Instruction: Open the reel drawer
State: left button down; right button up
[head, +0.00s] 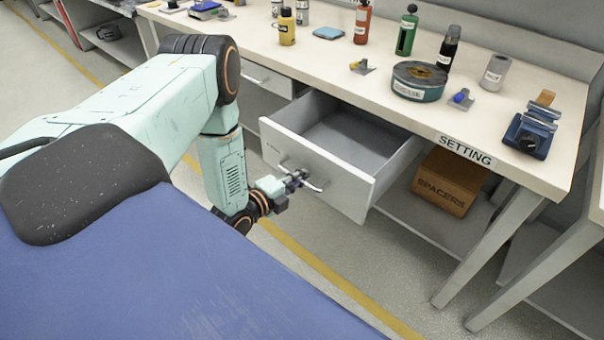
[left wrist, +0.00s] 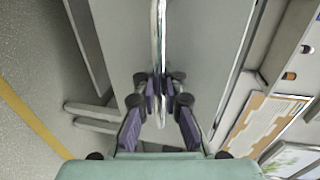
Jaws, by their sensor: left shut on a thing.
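The reel drawer (head: 318,174) is a grey drawer under the bench, pulled well out, and its inside looks empty. Its bar handle (head: 316,187) is on the front panel. My left gripper (head: 297,180) is shut on the handle. In the left wrist view the handle (left wrist: 158,45) is a shiny bar that runs between the two fingers of the left gripper (left wrist: 159,92). The drawer front (left wrist: 205,50) fills the middle of that view. My right gripper is not in view.
The bench top (head: 300,50) carries several bottles, a green reel (head: 419,82) and a blue vise-like tool (head: 531,130). A SPACERS box (head: 449,182) sits on the shelf right of the drawer. A second, shut drawer (head: 268,79) is to the left. Floor in front is clear.

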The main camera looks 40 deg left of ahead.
pick_arm(q)
jog(key=shift+w+r, duration=0.1)
jog(key=shift+r, duration=0.05)
jog(key=c, duration=1.4)
grip_release()
jog(key=shift+c, duration=0.2)
jog(key=d+v, duration=0.1)
jog(key=v, duration=1.1)
jog(key=shift+a, duration=0.4)
